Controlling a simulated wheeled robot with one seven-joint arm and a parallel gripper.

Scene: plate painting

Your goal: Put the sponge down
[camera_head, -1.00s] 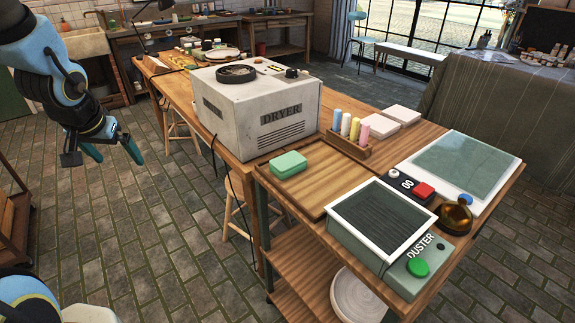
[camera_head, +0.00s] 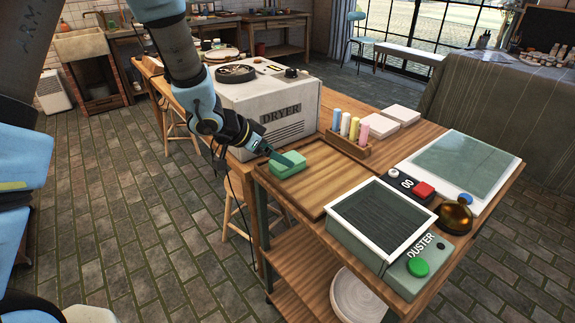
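The green sponge (camera_head: 289,168) lies on the left corner of the wooden tray (camera_head: 318,190), at the left edge of the bench top. My gripper (camera_head: 285,158) reaches in from the upper left and is at the sponge. One teal finger shows against the sponge's upper side. The other finger is mostly hidden, so I cannot tell whether the fingers are closed on the sponge or apart. No gap shows between the sponge and the tray.
A white dryer box (camera_head: 262,112) stands close behind my gripper. A rack of coloured sticks (camera_head: 347,142) is behind the tray. The duster (camera_head: 385,222) is in front, with a brass bell (camera_head: 455,217) to its right. The tray's middle is clear.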

